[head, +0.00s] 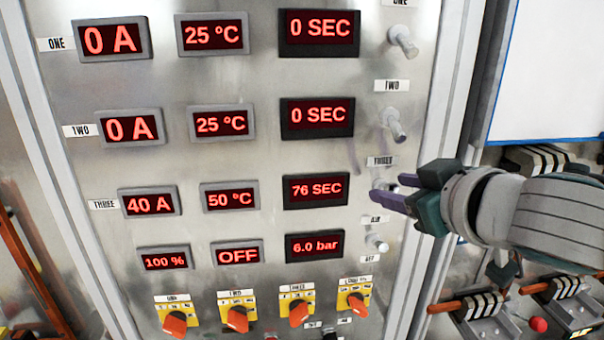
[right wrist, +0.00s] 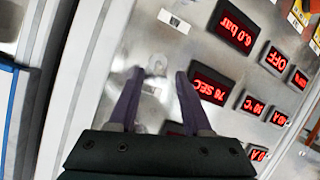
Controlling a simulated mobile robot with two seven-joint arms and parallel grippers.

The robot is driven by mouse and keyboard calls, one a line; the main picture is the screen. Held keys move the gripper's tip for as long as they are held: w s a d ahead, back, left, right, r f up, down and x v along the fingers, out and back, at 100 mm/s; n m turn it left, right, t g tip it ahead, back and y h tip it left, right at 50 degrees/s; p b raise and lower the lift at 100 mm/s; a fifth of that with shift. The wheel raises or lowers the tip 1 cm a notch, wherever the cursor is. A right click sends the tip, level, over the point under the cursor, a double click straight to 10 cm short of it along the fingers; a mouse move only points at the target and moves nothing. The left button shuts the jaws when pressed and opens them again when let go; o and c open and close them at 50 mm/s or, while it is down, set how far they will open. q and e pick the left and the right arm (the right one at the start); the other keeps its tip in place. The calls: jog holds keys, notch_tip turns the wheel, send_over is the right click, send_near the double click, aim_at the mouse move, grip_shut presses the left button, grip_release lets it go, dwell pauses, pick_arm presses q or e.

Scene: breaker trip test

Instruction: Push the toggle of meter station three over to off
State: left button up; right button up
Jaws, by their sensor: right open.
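The toggle of meter station three (head: 378,185) is a small silver lever at the panel's right side, below the THREE label (head: 381,161). My gripper fingers partly hide it in the head view, so its tilt is unclear. In the right wrist view the toggle (right wrist: 155,67) shows pale and blurred, in the gap between the fingertips. My right gripper (head: 388,196) is open with purple fingers, pointing at the panel from the right; contact cannot be told. Station three's displays read 40 A (head: 150,202), 50 °C (head: 230,198) and 76 SEC (head: 314,190). My left gripper is not in view.
Station two's toggle (head: 394,125) and station one's toggle (head: 403,41) are above. The air toggle (head: 377,243) is close below my fingers. Orange knobs (head: 237,318) line the panel's bottom. Levered breakers (head: 480,307) stand at the lower right.

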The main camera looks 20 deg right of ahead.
jog(key=shift+w+f, duration=0.25)
jog(key=shift+w, duration=0.3)
jog(key=shift+c, duration=0.2)
grip_shut()
